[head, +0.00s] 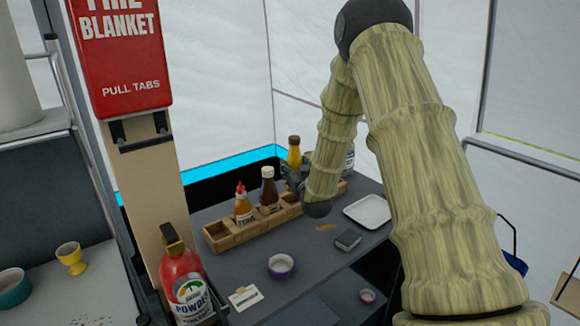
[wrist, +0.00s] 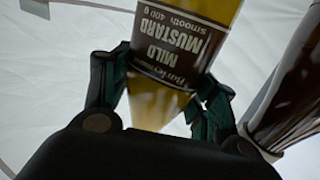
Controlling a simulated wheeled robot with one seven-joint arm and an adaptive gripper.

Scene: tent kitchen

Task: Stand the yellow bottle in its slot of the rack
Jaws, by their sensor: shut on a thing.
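The yellow mustard bottle (head: 294,152) is upright above or behind the rack in the head view. Its brown label fills the top of the wrist view (wrist: 182,42). In the head view my gripper (head: 294,178) is dark and partly hidden by my arm. The wooden rack (head: 222,236) holds an orange bottle (head: 243,208) and a brown bottle (head: 269,188). The slot under the yellow bottle is hidden, so I cannot tell whether its base is in it.
A brown bottle (wrist: 292,105) stands close right of my gripper in the wrist view. A white-labelled container (head: 349,161) is behind my arm. A white tray (head: 368,211), a dark box (head: 348,240), a purple bowl (head: 281,266) and a card (head: 245,297) lie on the counter.

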